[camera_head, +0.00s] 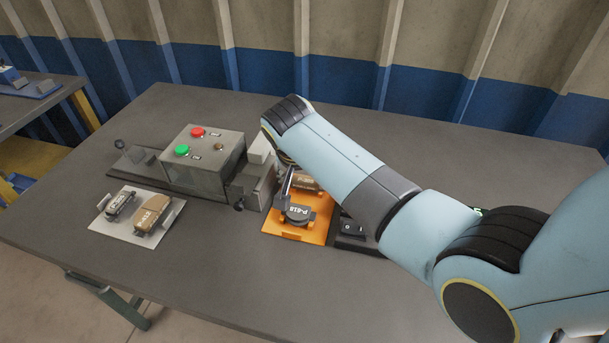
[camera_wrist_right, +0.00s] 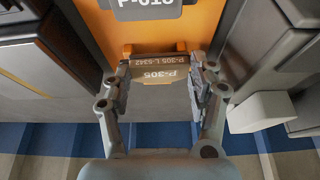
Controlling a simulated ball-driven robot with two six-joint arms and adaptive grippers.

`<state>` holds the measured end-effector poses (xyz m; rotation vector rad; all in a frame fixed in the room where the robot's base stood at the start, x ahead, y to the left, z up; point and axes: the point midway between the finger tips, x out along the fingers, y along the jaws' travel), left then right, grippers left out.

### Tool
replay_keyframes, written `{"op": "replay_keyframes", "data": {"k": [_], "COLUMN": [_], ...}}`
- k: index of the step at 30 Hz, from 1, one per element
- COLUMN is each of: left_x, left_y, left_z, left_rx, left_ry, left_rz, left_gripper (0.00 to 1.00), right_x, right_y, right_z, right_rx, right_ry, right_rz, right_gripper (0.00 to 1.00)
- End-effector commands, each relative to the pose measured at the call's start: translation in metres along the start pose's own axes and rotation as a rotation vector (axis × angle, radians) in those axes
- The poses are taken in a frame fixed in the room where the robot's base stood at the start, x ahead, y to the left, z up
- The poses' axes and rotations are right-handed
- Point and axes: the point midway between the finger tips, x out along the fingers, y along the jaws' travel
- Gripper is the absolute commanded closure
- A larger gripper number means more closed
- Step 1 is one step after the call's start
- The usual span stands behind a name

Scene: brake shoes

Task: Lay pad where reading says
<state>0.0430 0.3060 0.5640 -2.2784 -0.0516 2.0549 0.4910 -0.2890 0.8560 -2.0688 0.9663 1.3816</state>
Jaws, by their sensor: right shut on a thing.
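My right gripper (camera_wrist_right: 163,72) is shut on a brown pad marked P-305 L-5342 (camera_wrist_right: 158,61), with one finger at each end of it. In the head view this pad (camera_head: 306,182) shows partly, at the back of the orange tray (camera_head: 300,236), and my arm hides most of the gripper. I cannot tell whether the pad touches the tray. A dark grey pad marked P-618 (camera_head: 297,213) lies on the tray's front part. A black device (camera_head: 352,228) with a "0" key stands right of the tray. My arm covers most of it, and its reading is not legible. My left gripper is out of view.
A grey box with red and green buttons (camera_head: 203,150) stands left of the tray, with a grey block (camera_head: 252,187) between. A pale plate (camera_head: 165,225) at front left holds a brown pad (camera_head: 152,214) and a grey part (camera_head: 119,206). The table's front middle is clear.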

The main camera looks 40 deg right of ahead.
Motion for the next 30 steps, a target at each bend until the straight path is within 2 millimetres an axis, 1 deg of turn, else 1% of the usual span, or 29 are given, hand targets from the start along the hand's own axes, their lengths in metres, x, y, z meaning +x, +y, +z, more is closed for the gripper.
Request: {"op": "replay_keyframes", "data": {"k": [16, 17, 22, 30], "left_x": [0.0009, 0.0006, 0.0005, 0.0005], "left_y": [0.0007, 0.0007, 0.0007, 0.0], "left_z": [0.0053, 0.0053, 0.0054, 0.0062], "left_rx": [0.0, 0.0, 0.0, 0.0], "left_ry": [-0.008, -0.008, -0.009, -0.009], "left_rz": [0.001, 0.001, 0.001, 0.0], "left_gripper": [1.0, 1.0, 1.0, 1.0], "right_x": [0.0024, 0.0021, 0.002, 0.0019], "right_y": [0.0, -0.0001, 0.0, 0.0002], "right_z": [0.0006, 0.0004, 0.0004, 0.001], "right_rx": [0.0, 0.0, 0.0, 0.0], "right_ry": [0.001, 0.001, 0.001, 0.0], "right_rz": [0.0, 0.0, 0.0, 0.0], "right_gripper": [0.92, 0.37, 0.15, 0.14]}}
